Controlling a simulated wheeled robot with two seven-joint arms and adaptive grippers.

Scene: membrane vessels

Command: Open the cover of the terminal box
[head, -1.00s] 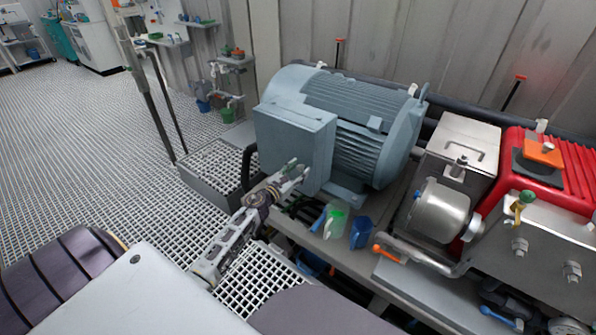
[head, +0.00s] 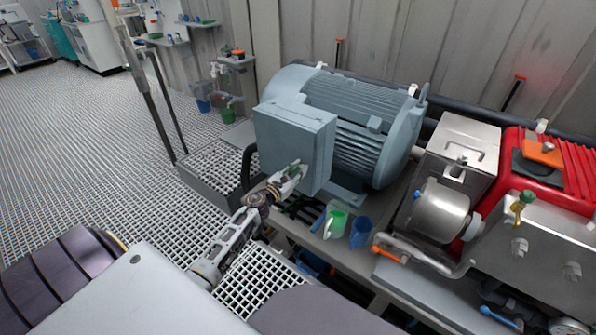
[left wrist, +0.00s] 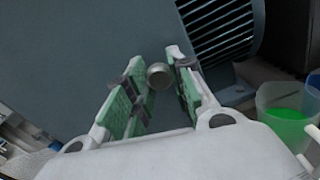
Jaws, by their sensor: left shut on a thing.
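The terminal box (head: 290,132) is a blue-grey box on the near left side of the large finned motor (head: 365,110). Its cover, the broad flat near face, fills much of the left wrist view (left wrist: 90,50). My left gripper (head: 294,170) is at the lower part of this face. In the left wrist view its green-padded fingers (left wrist: 160,88) are on either side of a small round metal knob (left wrist: 159,76) and shut on it. The knob is hidden in the head view. I cannot tell whether the cover stands away from the box. My right gripper is not in view.
A cup with green liquid (head: 336,223) and a blue cup (head: 360,232) stand on the bench right of the gripper. A steel pump (head: 440,210) and a red machine (head: 560,170) are farther right. Grating floor (head: 90,150) is open at the left.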

